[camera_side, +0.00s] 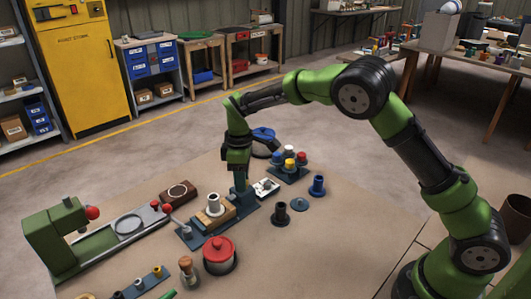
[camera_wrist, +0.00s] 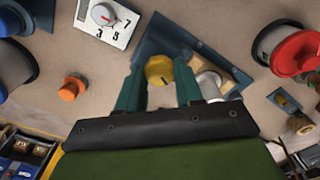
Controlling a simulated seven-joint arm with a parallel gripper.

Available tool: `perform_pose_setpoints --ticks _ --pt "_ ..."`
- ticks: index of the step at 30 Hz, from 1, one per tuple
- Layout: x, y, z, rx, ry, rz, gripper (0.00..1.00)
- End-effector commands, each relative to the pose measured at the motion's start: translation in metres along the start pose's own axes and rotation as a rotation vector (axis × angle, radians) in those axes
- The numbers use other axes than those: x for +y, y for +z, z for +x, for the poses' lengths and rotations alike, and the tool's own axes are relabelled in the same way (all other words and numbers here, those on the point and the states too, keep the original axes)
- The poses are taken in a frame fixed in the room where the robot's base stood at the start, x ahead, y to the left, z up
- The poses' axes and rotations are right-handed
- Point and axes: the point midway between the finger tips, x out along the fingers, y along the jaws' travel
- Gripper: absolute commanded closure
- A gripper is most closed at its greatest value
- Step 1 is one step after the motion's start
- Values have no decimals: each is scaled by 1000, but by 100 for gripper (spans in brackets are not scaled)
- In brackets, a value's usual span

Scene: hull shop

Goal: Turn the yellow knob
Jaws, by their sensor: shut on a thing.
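The yellow knob (camera_wrist: 158,70) shows in the wrist view, mounted on a dark blue plate (camera_wrist: 165,35). It sits between the two fingers of my gripper (camera_wrist: 158,82), which is shut on it from both sides. In the side view my gripper (camera_side: 240,186) points straight down over the right end of the blue plate (camera_side: 190,240). The knob is hidden behind my gripper there. A small mark shows on the knob's top, too small to read its angle.
A red pot (camera_side: 219,257), a button cluster (camera_side: 289,166) and a dark cylinder (camera_side: 281,213) stand around. Bare tabletop lies at front right.

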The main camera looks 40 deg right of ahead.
Motion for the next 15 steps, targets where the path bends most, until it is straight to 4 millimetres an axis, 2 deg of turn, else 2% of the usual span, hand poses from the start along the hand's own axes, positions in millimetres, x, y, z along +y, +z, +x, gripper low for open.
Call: perform_pose_setpoints --ticks 15 --pt "0 0 -1 0 -1 493 95"
